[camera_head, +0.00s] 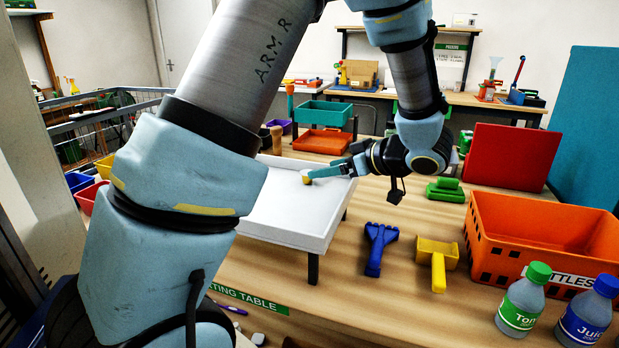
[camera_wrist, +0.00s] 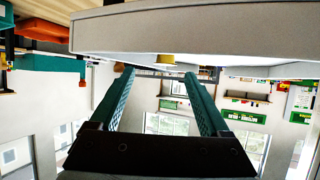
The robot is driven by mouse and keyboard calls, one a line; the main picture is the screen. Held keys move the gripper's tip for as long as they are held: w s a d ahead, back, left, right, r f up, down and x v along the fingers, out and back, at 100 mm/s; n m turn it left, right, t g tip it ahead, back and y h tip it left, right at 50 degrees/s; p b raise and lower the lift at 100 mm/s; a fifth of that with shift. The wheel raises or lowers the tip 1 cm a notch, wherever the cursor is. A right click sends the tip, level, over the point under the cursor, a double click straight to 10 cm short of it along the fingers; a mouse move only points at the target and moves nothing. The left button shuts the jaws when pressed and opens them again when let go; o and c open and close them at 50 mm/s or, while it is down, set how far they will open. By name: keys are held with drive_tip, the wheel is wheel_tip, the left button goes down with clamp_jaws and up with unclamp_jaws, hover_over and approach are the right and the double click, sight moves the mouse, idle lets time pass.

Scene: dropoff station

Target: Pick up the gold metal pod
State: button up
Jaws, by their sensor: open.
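The gold metal pod (camera_head: 306,178) is a small gold piece on the white raised tray (camera_head: 283,231) in the head view. My gripper (camera_head: 316,173) reaches over the tray from the right, its teal fingers pointing left with their tips right at the pod. In the wrist view, which looks upside down, the pod (camera_wrist: 165,59) shows just beyond and roughly between the tips of my open gripper (camera_wrist: 159,72). The fingers are apart with nothing held. I cannot tell whether a finger touches the pod. My arm hides the tray's left part.
A blue tool (camera_head: 377,250) and a yellow tool (camera_head: 438,262) lie right of the tray. An orange crate (camera_head: 540,225) and two bottles (camera_head: 523,300) stand further right. A green object (camera_head: 445,190) and a red panel (camera_head: 508,157) are behind. Orange and teal bins (camera_head: 322,141) stand beyond the tray.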

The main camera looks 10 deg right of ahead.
sight(307, 178)
drive_tip(key=x, duration=0.2)
drive_tip(key=p+x, duration=0.1)
drive_tip(key=x, duration=0.2)
drive_tip(key=shift+a+f, duration=0.1)
drive_tip(key=shift+a, duration=0.55)
drive_tip(key=shift+w+a+f+p, duration=0.2)
drive_tip(key=shift+w+p, duration=0.1)
drive_tip(key=shift+w, duration=0.05)
clamp_jaws()
